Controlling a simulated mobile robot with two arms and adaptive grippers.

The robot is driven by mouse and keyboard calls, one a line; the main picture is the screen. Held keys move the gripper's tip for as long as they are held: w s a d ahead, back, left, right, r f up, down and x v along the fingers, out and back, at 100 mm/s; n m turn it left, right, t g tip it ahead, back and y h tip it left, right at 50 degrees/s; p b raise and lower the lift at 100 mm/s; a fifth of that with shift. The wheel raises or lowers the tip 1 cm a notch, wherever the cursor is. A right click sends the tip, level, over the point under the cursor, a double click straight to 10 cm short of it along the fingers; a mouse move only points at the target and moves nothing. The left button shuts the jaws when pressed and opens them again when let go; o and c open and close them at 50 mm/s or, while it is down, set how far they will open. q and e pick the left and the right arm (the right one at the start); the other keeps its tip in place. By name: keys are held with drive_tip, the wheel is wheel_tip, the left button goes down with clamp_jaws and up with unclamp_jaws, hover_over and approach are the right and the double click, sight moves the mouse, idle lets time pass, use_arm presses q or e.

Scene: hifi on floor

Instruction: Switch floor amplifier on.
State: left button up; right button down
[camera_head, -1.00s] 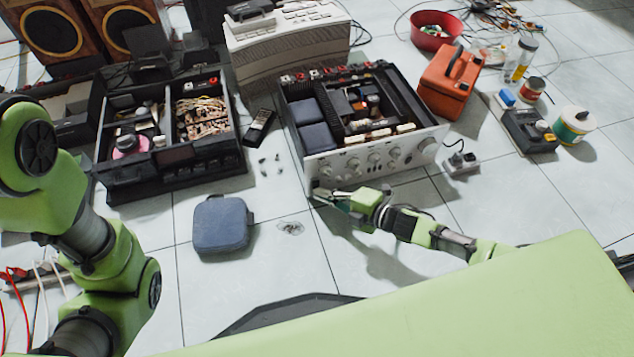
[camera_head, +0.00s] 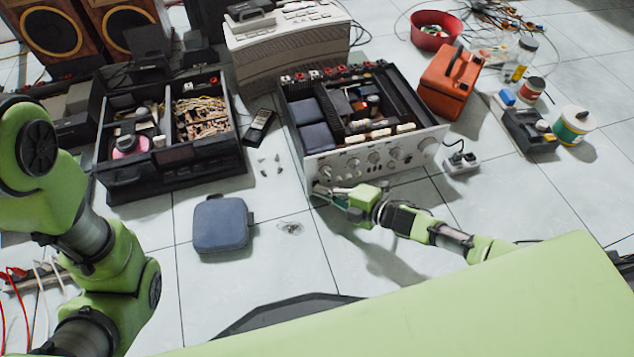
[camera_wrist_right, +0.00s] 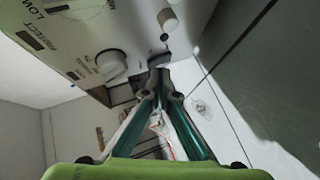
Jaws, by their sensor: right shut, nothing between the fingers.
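The floor amplifier (camera_head: 375,160) has a silver front panel with several knobs and an open top showing its inside. It sits on the tiled floor right of centre in the head view. My right gripper (camera_head: 320,190) is at the lower left corner of that panel. In the right wrist view my right gripper (camera_wrist_right: 160,75) is shut and empty, its tips close to a small dark control (camera_wrist_right: 160,59) on the panel. A white knob (camera_wrist_right: 111,64) is beside the tips. I cannot tell whether the tips touch the control. My left gripper is outside the view.
A black open unit (camera_head: 175,170) stands left of the amplifier. A blue-grey pouch (camera_head: 221,223) lies on the floor in front. An orange box (camera_head: 449,82) and a power socket block (camera_head: 461,162) are to the right.

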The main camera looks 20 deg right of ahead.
drive_tip(key=shift+w, duration=0.25)
drive_tip(key=shift+s, duration=0.1)
idle(0.4)
drive_tip(key=shift+s+p, duration=0.35)
drive_tip(key=shift+s, duration=0.2)
drive_tip(key=shift+s, duration=0.1)
